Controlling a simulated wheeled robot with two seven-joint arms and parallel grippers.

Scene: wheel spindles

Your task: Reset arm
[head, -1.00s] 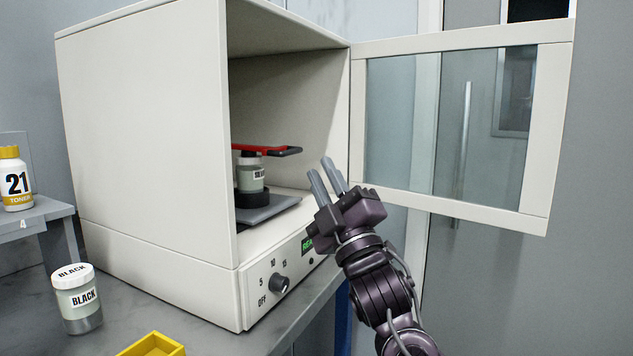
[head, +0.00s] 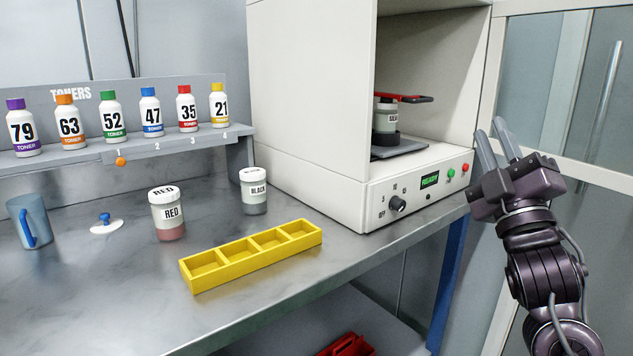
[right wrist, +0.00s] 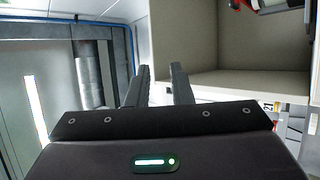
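The gripper touches nothing that I can see. Inside the chamber, a jar (head: 386,115) sits on a dark plate (head: 405,148) under a red and black clamp (head: 412,99). My left gripper is not in view.
The glass door (head: 570,85) stands open behind my right gripper. The bench holds a yellow tray (head: 235,277), a RED jar (head: 167,214), a BLACK jar (head: 254,192), a blue mug (head: 33,222) and a lid (head: 106,226). Several toner bottles (head: 152,112) line the shelf (head: 190,140).

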